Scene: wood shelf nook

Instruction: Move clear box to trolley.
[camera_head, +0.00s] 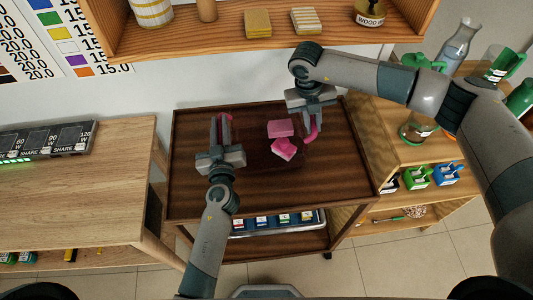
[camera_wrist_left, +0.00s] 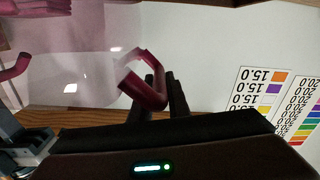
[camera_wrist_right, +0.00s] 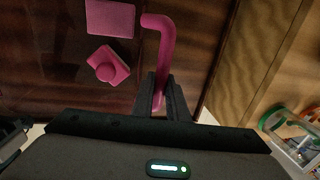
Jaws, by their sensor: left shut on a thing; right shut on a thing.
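The clear box (camera_head: 258,140) is see-through, with a pink handle on each side, and is over the dark brown trolley top (camera_head: 335,178). Pink pieces (camera_head: 282,128) show inside it. My left gripper (camera_head: 221,128) is shut on the left handle, which also shows in the left wrist view (camera_wrist_left: 150,92). My right gripper (camera_head: 312,114) is shut on the right handle, which also shows in the right wrist view (camera_wrist_right: 166,45). The box's walls are hard to make out. I cannot tell whether its base touches the trolley top.
A light wood table (camera_head: 75,190) stands left of the trolley. A wooden shelf unit (camera_head: 377,145) with jugs and small bins stands close on its right. A wall shelf (camera_head: 230,45) hangs above the back. The trolley's lower shelf holds a tray (camera_head: 280,222).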

